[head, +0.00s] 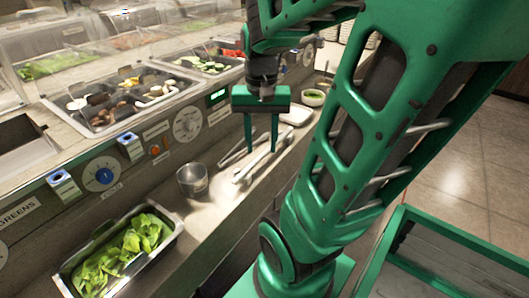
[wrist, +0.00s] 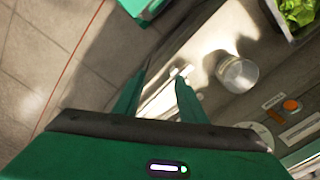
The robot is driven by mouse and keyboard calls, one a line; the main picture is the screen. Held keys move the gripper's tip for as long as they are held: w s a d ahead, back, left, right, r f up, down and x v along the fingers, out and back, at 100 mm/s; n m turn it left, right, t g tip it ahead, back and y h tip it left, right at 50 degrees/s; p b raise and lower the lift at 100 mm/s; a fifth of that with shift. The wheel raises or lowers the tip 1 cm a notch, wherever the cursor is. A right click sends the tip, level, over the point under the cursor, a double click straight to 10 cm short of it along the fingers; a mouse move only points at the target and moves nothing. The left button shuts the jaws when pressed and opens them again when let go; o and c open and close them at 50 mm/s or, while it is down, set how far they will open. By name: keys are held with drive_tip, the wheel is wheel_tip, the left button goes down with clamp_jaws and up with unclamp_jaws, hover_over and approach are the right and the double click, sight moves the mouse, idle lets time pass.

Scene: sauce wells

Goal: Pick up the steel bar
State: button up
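A pale steel bar-like piece (head: 243,178) lies on the narrow counter shelf, its far end passing behind my fingers in the head view. A second slim metal piece (head: 228,160) lies beside it to the left; I cannot tell for sure which is the steel bar. My gripper (head: 261,148) points down over these pieces with its two fingers apart and nothing held. In the wrist view, bright metal strips (wrist: 161,100) show between and beyond the open fingers (wrist: 160,80). Whether the fingertips touch anything is unclear.
A steel cup (head: 192,180) stands to the left, with a pan of lettuce (head: 125,252) nearer. A white dish (head: 296,115) and a small bowl of green sauce (head: 313,97) are behind to the right. The control panel (head: 150,150) rises along the shelf's back.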

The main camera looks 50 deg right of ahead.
drive_tip(key=w+d+f+m, duration=0.2)
drive_tip(key=w+d+m, duration=0.5)
drive_tip(key=w+d, duration=0.3)
hover_over(265, 150)
drive_tip(key=f, duration=0.5)
drive_tip(key=shift+w+a+f, duration=0.2)
drive_tip(key=shift+a, duration=0.15)
drive_tip(key=shift+s+d+f, duration=0.15)
drive_tip(key=shift+d+f, duration=0.05)
drive_tip(key=shift+f, duration=1.1)
drive_tip(key=shift+s+d+f, duration=0.15)
drive_tip(key=shift+f, duration=1.15)
clamp_jaws()
